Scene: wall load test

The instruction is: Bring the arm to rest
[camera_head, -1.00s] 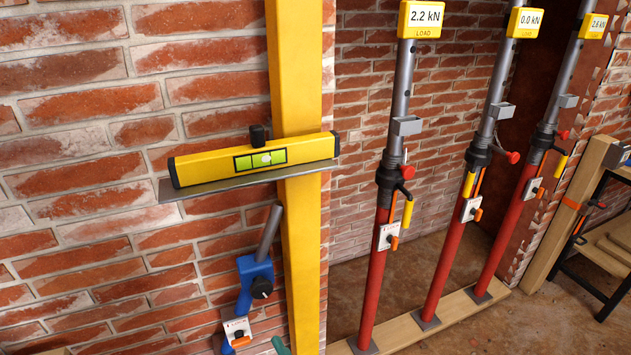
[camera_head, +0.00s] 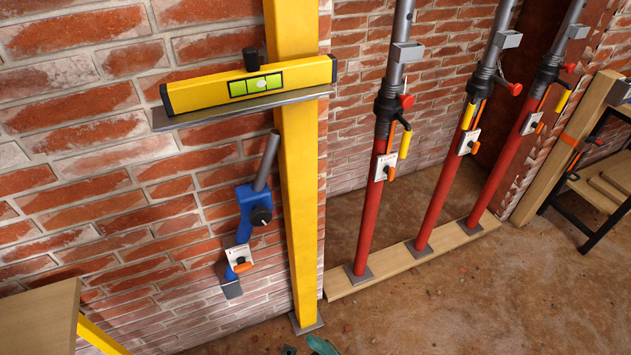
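No gripper or arm that I can make out for certain shows in the head view. A small teal piece (camera_head: 321,345) is cut off by the bottom edge, near the foot of the yellow post; I cannot tell what it belongs to.
A yellow post (camera_head: 297,190) stands by the brick wall, with a yellow spirit level (camera_head: 250,88) on a grey plate. A blue bracket (camera_head: 254,204) is beside it. Red props (camera_head: 369,225) stand on a timber plank (camera_head: 400,262). A wooden top (camera_head: 40,318) is lower left. Front right floor is open.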

